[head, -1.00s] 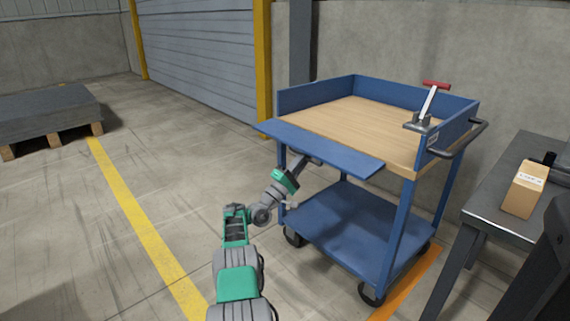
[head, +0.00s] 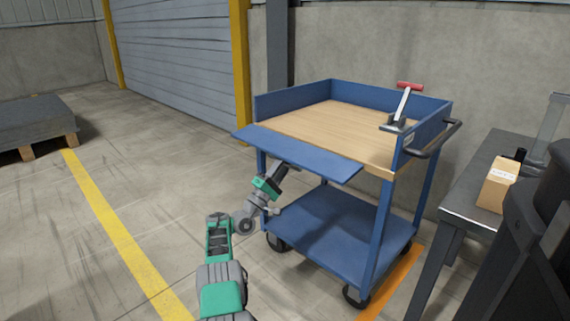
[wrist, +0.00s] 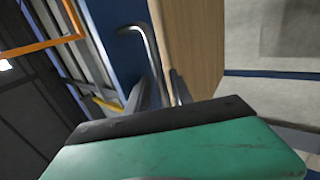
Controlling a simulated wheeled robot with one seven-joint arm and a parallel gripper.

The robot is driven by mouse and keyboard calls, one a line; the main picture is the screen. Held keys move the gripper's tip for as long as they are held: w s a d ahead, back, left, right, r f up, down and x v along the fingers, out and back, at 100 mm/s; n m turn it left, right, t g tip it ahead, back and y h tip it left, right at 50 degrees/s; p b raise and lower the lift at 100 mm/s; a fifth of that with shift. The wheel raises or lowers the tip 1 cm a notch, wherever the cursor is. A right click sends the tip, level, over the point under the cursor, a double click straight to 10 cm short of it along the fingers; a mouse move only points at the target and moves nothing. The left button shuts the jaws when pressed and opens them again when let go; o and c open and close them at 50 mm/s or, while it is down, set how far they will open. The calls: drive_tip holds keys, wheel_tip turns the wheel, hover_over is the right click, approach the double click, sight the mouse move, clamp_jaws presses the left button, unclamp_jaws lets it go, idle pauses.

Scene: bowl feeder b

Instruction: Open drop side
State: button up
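The blue cart (head: 388,205) has a wooden top deck (head: 325,124) with raised blue sides at the back and ends. Its long front drop side (head: 300,153) is folded outward, lying roughly flat at deck level. My gripper (head: 287,170) is low in front of the cart, beneath the drop side's outer part; the head view does not show clearly whether they touch. In the wrist view two grey fingers (wrist: 164,90) stand apart with a narrow gap and nothing seen held. A bent metal rod (wrist: 140,38) shows beyond them, beside a wooden face.
A red-handled clamp tool (head: 402,108) stands at the deck's right end, near the push handle (head: 435,140). A grey bench (head: 470,205) with a cardboard box (head: 498,184) is close on the right. Open floor lies left, up to a pallet stack (head: 35,122).

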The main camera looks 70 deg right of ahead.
drive_tip(key=shift+w+a+r, duration=0.1)
drive_tip(key=shift+w, duration=0.05)
drive_tip(key=p+v, duration=0.2)
drive_tip(key=v, duration=0.6)
idle(0.3)
